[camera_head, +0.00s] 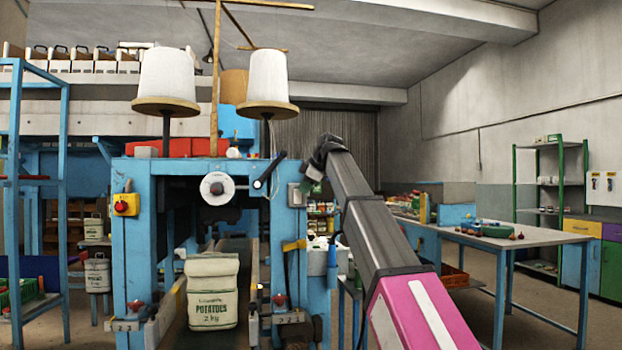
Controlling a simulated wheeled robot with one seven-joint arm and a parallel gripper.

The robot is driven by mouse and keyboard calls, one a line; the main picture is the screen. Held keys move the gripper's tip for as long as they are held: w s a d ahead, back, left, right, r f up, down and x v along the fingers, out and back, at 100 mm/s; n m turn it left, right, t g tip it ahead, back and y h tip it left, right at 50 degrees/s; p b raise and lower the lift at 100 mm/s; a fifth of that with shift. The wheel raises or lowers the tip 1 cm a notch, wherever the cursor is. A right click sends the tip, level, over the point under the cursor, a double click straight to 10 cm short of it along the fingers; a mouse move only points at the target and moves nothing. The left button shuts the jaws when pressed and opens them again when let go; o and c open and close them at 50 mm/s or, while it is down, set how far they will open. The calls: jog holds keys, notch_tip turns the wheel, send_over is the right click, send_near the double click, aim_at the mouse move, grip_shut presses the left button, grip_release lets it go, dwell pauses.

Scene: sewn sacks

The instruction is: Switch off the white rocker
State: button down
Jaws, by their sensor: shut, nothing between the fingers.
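My gripper (313,174) is small in view at the far end of my arm, by the right post of the blue sewing machine frame (133,250). It is shut and empty. It is close beside a small grey box (297,195) fixed to that post; I cannot tell whether they touch. The box may carry the white rocker, but the rocker is too small to make out, and my gripper partly covers that area. Its on or off position cannot be seen.
A black lever (268,170) and a white handwheel (217,188) are left of the box. Two thread cones (167,76) stand above. A potato sack (212,291) stands upright below. A yellow box with a red button (126,204) is on the left post. A table (510,237) is right.

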aim_at(296, 194)
jog(key=shift+w+a+f, duration=0.15)
jog(key=shift+w+a, duration=0.2)
jog(key=shift+w, duration=0.4)
jog(key=shift+w+a+f, duration=0.2)
jog(key=shift+w+a, duration=0.15)
jog(key=shift+w, duration=0.45)
jog(key=shift+w+a+f, duration=0.15)
jog(key=shift+w+a, duration=0.2)
jog(key=shift+w, duration=0.4)
jog(key=shift+w+a+r, duration=0.1)
jog(key=shift+w, duration=0.25)
jog(key=shift+r, duration=0.15)
jog(key=shift+r, duration=0.7)
